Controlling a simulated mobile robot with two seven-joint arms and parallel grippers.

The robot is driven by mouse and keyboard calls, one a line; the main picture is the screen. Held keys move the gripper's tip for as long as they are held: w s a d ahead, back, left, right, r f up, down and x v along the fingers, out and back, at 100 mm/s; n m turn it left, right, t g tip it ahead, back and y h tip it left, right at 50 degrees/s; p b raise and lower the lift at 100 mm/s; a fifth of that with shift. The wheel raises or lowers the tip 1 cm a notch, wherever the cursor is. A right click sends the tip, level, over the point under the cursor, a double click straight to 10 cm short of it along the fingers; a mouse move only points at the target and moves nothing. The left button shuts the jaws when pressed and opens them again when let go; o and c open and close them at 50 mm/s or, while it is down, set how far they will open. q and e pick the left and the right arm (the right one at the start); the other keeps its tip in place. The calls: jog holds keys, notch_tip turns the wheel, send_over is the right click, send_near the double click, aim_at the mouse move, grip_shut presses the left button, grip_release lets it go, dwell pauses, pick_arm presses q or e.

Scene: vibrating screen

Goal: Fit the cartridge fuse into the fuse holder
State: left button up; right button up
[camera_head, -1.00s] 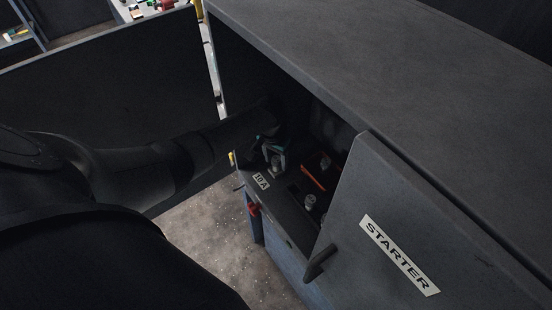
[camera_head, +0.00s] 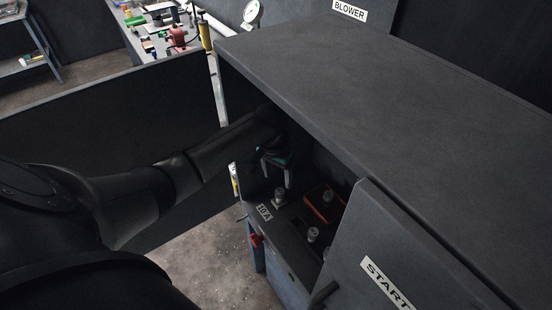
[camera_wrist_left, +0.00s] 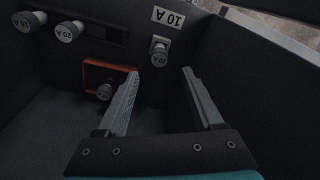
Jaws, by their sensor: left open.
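My left gripper (camera_head: 279,180) is open and empty inside the cabinet, its fingertips just above a pale-capped cartridge fuse (camera_head: 279,195). That fuse stands beside the 10 A label (camera_head: 264,212). In the left wrist view, its cap marked 10 A (camera_wrist_left: 159,58) lies beyond the gap between the open fingers (camera_wrist_left: 160,73), apart from both. An orange-framed base (camera_head: 317,212) bears another capped piece (camera_head: 328,196); in the wrist view, the left finger partly covers this base (camera_wrist_left: 92,72). I cannot tell for sure which part is the fuse holder. My right gripper is not in view.
Two more capped fuses, marked 20 A (camera_wrist_left: 67,32) and 15 A (camera_wrist_left: 27,20) in the wrist view, stand along the same panel. The cabinet top (camera_head: 390,100) overhangs the opening. The STARTER door (camera_head: 400,255) stands at the right. A red handle (camera_head: 256,240) projects in front.

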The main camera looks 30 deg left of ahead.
pick_arm(q)
notch_tip(320, 180, up, 6)
jog(key=shift+s+r, duration=0.25)
jog(key=shift+s, duration=0.15)
jog(key=shift+d+f, duration=0.1)
